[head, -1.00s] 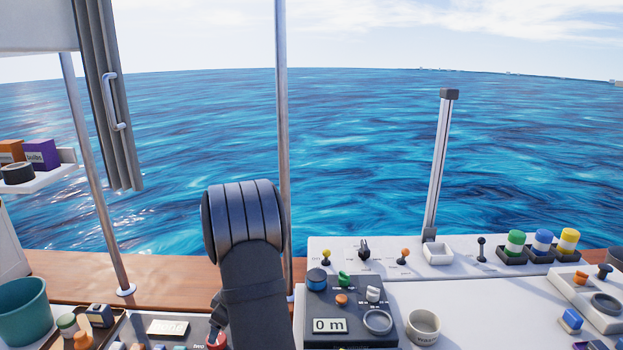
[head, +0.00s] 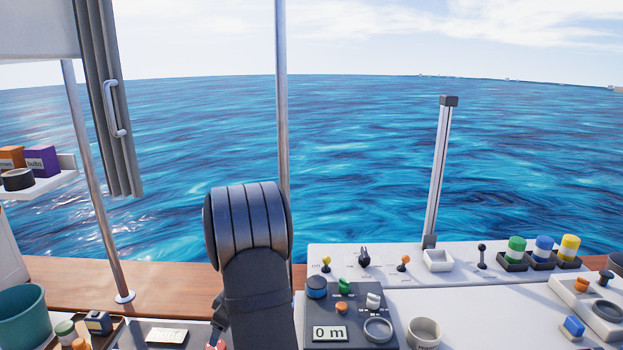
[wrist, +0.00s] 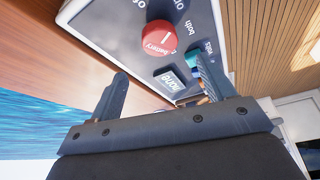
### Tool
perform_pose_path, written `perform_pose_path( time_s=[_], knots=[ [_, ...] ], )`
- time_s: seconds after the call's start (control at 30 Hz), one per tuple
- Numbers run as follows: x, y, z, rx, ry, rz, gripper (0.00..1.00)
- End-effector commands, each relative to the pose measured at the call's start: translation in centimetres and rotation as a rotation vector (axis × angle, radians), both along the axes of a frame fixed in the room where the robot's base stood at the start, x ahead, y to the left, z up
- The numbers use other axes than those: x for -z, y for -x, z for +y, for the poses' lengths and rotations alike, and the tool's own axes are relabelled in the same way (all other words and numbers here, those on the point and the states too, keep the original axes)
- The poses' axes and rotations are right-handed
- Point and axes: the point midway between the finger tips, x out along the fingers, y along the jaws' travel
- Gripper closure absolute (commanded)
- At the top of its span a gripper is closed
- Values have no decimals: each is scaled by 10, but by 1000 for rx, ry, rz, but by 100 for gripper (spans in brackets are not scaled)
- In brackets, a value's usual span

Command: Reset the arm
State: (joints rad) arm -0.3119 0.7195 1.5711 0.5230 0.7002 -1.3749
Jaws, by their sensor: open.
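My gripper (wrist: 158,88) shows in the wrist view with its two fingers spread apart and nothing between them. Past the fingers is a dark panel (wrist: 135,50) with a round red knob marked "Battery" (wrist: 156,38), a small display (wrist: 171,81) and a teal part partly behind the right finger. In the head view my arm rises from the bottom centre and its bend hides part of the rail. The gripper itself does not show there.
A dark box with a "0 m" display (head: 329,333) and a white console (head: 470,310) with several levers stand right of my arm. A metal pole (head: 282,110) stands right behind it. A teal bucket (head: 22,316) is at the lower left, below a small shelf (head: 45,186).

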Motion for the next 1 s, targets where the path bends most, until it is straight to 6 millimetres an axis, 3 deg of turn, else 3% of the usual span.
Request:
perform_pose_path(
  time_s=[0.5, 1.0],
  knots=[
    [87, -8, 35, -2, 2, 2, 25],
    [84, -7, 35, 341, 1, -2, 25]
  ],
)
